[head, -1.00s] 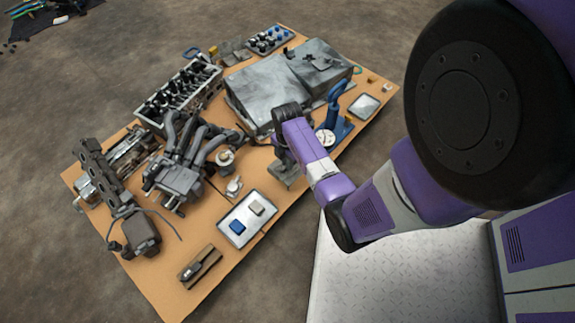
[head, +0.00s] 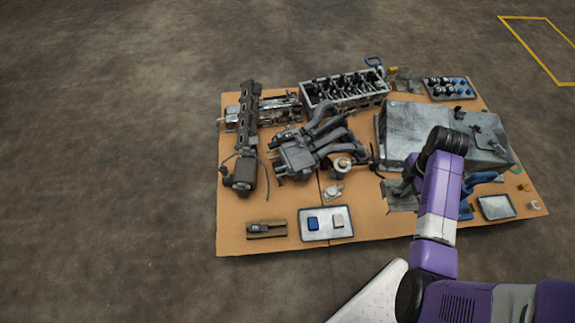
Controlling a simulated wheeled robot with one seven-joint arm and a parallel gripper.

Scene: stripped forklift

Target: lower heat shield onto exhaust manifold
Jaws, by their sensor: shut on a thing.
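The exhaust manifold (head: 318,145), a dark grey casting with several curved pipes, lies near the middle of the cardboard mat. My gripper (head: 402,187) is low over the mat, to the right of the manifold and in front of the big grey metal box. Its jaws are shut on a grey sheet-metal piece (head: 401,198), which looks like the heat shield. My wrist partly hides the fingers and the piece. I cannot tell whether the piece touches the mat. The piece is apart from the manifold.
A round metal part (head: 342,165) stands between manifold and gripper. The grey box (head: 393,133) is close behind my wrist. The mat's front left (head: 232,215) is clear.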

